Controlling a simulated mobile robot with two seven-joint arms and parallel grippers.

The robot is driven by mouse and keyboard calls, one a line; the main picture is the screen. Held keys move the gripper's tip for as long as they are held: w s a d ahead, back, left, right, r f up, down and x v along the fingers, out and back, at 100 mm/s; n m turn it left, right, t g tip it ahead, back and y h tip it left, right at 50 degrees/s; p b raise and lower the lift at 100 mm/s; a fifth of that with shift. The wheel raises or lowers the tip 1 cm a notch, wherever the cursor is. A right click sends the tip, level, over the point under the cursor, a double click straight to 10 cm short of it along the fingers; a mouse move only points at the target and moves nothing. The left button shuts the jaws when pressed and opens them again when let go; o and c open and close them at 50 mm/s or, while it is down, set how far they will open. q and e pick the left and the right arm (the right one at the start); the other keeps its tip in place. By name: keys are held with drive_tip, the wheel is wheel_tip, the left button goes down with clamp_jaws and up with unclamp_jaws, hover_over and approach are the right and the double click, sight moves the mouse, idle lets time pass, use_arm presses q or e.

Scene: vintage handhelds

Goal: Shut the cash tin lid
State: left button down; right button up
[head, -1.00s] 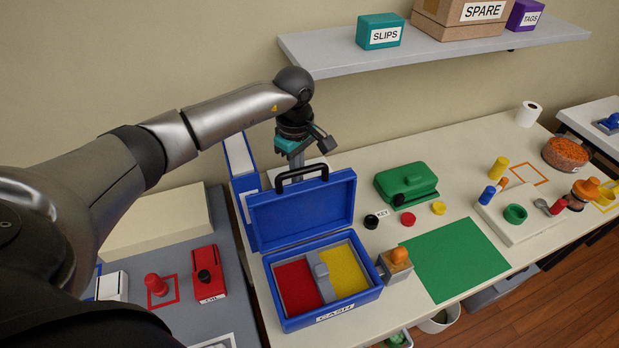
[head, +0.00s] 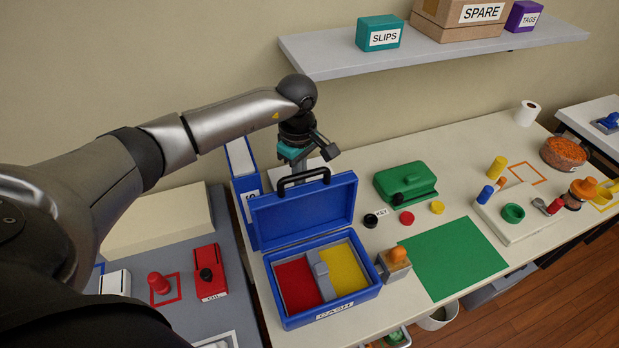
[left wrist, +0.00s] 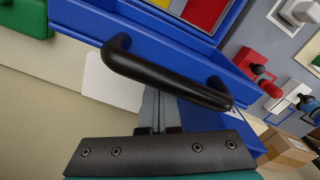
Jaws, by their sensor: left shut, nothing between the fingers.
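The blue cash tin (head: 335,312) stands on the pale bench with its lid (head: 303,215) raised upright at the back. Red and yellow compartments show inside it, with a grey divider between them. A black handle (head: 303,178) is on the lid's top edge; it also shows large in the left wrist view (left wrist: 165,80). My left gripper (head: 297,166) is shut and empty, behind the raised lid by the handle. In the left wrist view its fingers (left wrist: 158,105) reach to the handle and are partly hidden by it; I cannot tell whether they touch. My right gripper is not in view.
A blue binder (head: 243,190) stands left of the tin. A green machine (head: 405,182) is further right. A shelf (head: 430,50) hangs above. The green mat (head: 455,260) is clear.

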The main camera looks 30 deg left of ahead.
sight(304, 189)
use_arm(q)
drive_tip(key=shift+s+d+r+p, duration=0.2)
drive_tip(key=shift+s+d+p, duration=0.25)
drive_tip(key=shift+d+p, duration=0.05)
drive_tip(key=shift+s+d+r+p, duration=0.2)
drive_tip(key=shift+s+d+p, duration=0.2)
drive_tip(key=shift+d+p, duration=0.1)
drive_tip(key=shift+s+d, duration=0.1)
drive_tip(key=shift+d, duration=0.05)
drive_tip(key=shift+s+d+p, duration=0.6)
drive_tip(key=shift+s+d, duration=0.35)
drive_tip(key=shift+d, duration=0.15)
